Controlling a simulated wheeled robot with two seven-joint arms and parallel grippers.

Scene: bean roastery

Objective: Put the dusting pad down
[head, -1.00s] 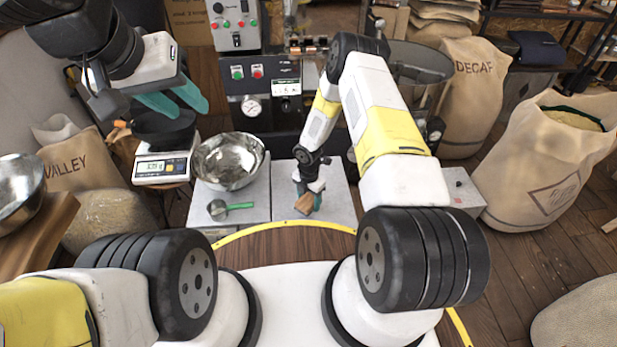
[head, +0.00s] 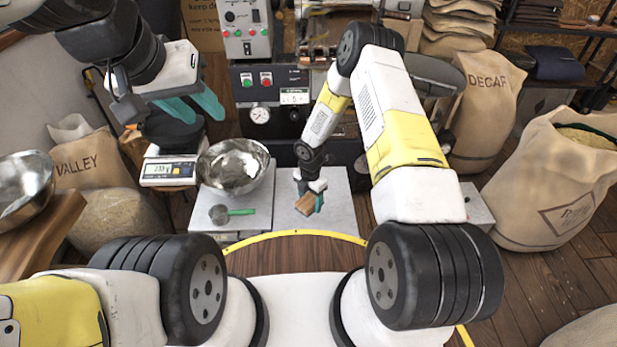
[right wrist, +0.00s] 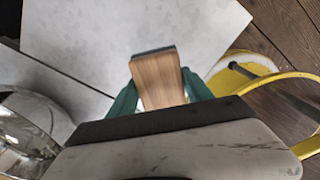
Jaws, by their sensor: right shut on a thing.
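The dusting pad, a wooden block with a dark grey edge, shows small in the head view (head: 307,204) and larger in the right wrist view (right wrist: 158,80). My right gripper (head: 313,197) is shut on it; its green fingers (right wrist: 160,98) flank the wood. The pad is over the right light-grey worktop (head: 338,207). Whether it touches the surface cannot be told. My left gripper (head: 197,110) is open and empty above the dark pan on the scale, its two teal fingers apart.
A steel bowl (head: 233,167) and a green-handled scoop (head: 232,212) occupy the left worktop. A scale (head: 168,171) with a dark pan stands further left. The roaster panel (head: 270,78) rises behind. Bare worktop surrounds the pad. A yellow curved edge (head: 295,233) runs in front.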

